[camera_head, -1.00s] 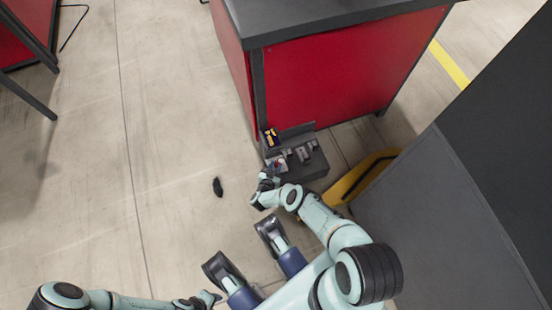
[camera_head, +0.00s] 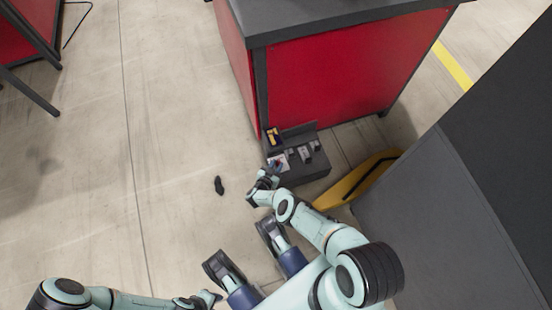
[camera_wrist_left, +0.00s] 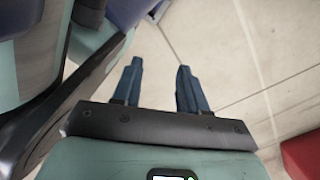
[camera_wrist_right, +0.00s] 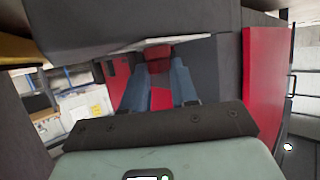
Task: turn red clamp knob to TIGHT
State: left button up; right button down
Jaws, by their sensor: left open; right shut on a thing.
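The red clamp knob (camera_wrist_right: 158,57) shows at the fingertips of my right gripper (camera_wrist_right: 160,72) in the right wrist view, with one blue finger on each side. The right gripper is shut on it. In the head view the right gripper (camera_head: 274,168) is at the left front of a low dark fixture (camera_head: 310,172) on the floor; the knob is too small and covered there to make out. The TIGHT marking cannot be read. My left gripper (camera_wrist_left: 160,85) is open and empty above the floor, and shows at the bottom of the head view (camera_head: 215,297).
A red cabinet (camera_head: 345,75) with a dark top stands behind the fixture. A yellow piece (camera_head: 357,182) lies to its right, beside a large grey block (camera_head: 450,220). A small black object (camera_head: 219,185) lies on the floor at left.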

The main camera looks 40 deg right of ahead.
jog(key=c, duration=1)
grip_release()
jog(key=shift+s+d, duration=0.2)
jog(key=shift+d, duration=0.1)
jog(key=shift+a, duration=0.2)
pick_arm(q)
jog(key=w+d+r+t+p, duration=0.1)
jog(key=w+r+t+p, duration=0.3)
jog(key=w+r, duration=0.3)
jog(key=w+p, duration=0.1)
jog(key=w, duration=0.2)
jog(key=shift+w+d+m, duration=0.2)
jog(key=shift+w+m, duration=0.15)
jog(key=shift+m, duration=0.05)
pick_arm(e)
jog(key=v, duration=1.3)
jog(key=shift+a, duration=0.1)
pick_arm(q)
jog(key=shift+r, duration=0.15)
